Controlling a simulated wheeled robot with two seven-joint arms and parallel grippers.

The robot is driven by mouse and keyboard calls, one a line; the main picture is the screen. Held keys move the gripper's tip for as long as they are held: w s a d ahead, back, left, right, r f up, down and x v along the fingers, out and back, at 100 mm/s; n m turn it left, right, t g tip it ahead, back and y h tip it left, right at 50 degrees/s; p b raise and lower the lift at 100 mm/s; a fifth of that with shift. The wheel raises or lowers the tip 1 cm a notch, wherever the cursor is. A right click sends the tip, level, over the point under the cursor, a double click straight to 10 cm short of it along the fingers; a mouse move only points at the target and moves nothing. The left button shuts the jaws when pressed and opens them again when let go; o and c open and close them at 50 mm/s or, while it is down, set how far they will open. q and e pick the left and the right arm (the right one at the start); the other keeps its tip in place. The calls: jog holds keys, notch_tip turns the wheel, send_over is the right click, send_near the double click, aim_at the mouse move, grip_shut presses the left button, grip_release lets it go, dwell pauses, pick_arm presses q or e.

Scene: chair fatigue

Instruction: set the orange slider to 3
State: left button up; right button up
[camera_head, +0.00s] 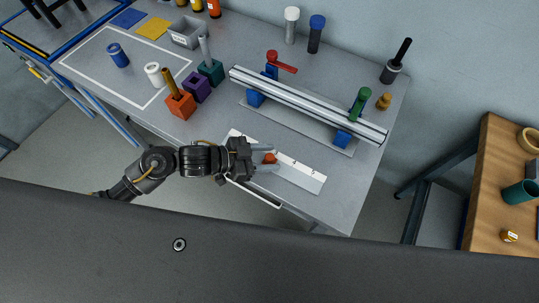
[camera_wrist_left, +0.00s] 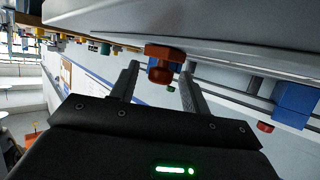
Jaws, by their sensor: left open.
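The orange slider (camera_head: 270,158) sits on a white scale plate (camera_head: 308,182) near the front edge of the grey table. Small dark marks run along the plate, too small to read surely; the slider's exact setting cannot be told. My left gripper (camera_head: 268,160) is open at the slider, with one finger on each side of it. In the left wrist view the orange slider (camera_wrist_left: 160,66) shows between the two spread fingertips of my left gripper (camera_wrist_left: 160,80). Contact with the fingers cannot be told. The gripper hides part of the plate. My right gripper is not in view.
A silver rail (camera_head: 305,104) on blue supports, with a red handle (camera_head: 280,63) and a green knob (camera_head: 361,98), lies behind the plate. Orange (camera_head: 181,106), purple (camera_head: 196,88) and teal (camera_head: 211,72) blocks stand left. A wooden table (camera_head: 490,190) is at right.

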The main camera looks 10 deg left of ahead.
pick_arm(q)
jog(key=b+v, duration=0.1)
jog(key=v, duration=0.9)
